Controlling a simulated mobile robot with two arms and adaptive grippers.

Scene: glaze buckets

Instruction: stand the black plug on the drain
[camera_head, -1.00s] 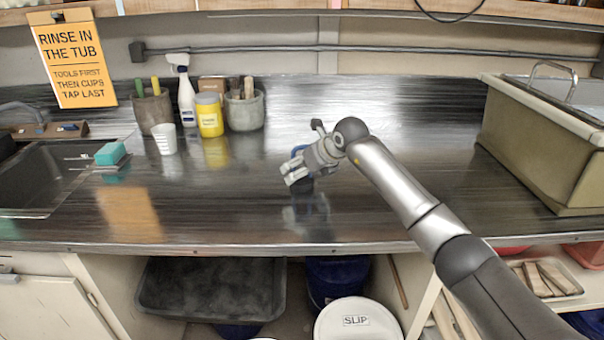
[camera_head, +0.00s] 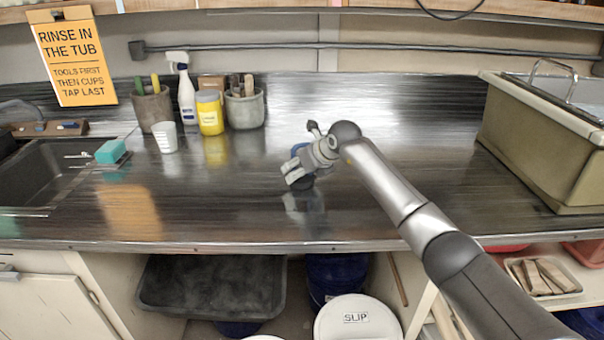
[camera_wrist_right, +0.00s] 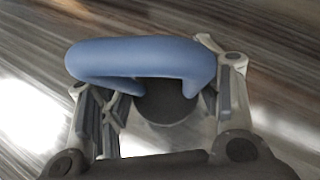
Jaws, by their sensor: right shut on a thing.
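My right gripper (camera_head: 296,180) is low over the middle of the dark, shiny counter (camera_head: 400,190). In the wrist view, my right gripper (camera_wrist_right: 160,110) has a finger on each side of a thick blue loop (camera_wrist_right: 140,58). A dark round piece (camera_wrist_right: 165,98) shows under the loop; this looks like the black plug with its handle. Whether the plug touches the counter cannot be told. The sink (camera_head: 45,180) is at the left; no drain is visible in it. My left gripper is not in view.
A white cup (camera_head: 165,137), a yellow tub (camera_head: 209,114), a spray bottle (camera_head: 186,95) and tool pots stand at the back left. A blue-green sponge (camera_head: 110,152) lies by the sink. A large beige tub (camera_head: 530,145) is at the right. The counter's front middle is clear.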

